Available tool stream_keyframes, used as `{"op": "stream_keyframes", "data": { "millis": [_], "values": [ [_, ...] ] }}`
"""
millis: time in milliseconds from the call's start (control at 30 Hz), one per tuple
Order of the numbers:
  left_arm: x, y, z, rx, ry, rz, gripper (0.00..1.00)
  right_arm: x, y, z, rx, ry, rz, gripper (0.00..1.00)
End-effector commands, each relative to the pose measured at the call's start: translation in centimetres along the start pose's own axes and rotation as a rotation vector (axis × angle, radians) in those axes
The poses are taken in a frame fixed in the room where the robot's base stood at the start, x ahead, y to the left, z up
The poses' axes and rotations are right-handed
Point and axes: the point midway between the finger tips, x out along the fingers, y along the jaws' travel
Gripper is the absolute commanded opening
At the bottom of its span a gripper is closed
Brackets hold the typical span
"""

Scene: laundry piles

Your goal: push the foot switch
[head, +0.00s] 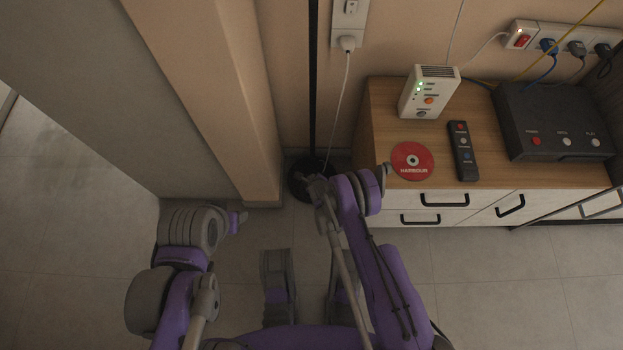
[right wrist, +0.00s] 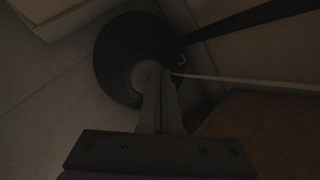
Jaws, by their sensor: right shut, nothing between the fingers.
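A black round lamp base (head: 298,184) with a thin black pole stands on the floor in the corner. In the dark right wrist view, the base (right wrist: 112,52) carries a paler round piece (right wrist: 138,78), which looks like the foot switch; the fingers partly cover it. My right gripper (head: 316,184) is shut and empty, pointing down over the base. In the right wrist view its fingertips (right wrist: 152,66) overlap the pale piece; whether they touch it I cannot tell. My left gripper (head: 241,216) is low at the left, apart from the base, its jaws unclear.
A wall corner (head: 262,192) stands close left of the base, and a wooden-topped cabinet (head: 386,140) close right. On it are a red disc (head: 412,153), a remote (head: 462,155), a white router (head: 428,92) and a black box (head: 545,105). A white cord (head: 340,105) runs down to the base.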

Motion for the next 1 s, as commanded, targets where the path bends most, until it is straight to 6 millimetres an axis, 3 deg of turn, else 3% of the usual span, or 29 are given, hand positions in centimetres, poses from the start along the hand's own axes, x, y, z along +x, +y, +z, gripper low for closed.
{"op": "stream_keyframes", "data": {
  "millis": [633,1000],
  "values": [
    [-2.9,0.0,-0.6,0.0,0.003,0.0,0.5,-4.5,-2.4,2.5,0.0,-0.001,0.0,0.0],
    [-3.0,0.0,-0.6,0.0,0.003,0.0,0.5,-4.8,-2.7,2.6,-0.003,0.0,0.0,0.0]
  ]
}}
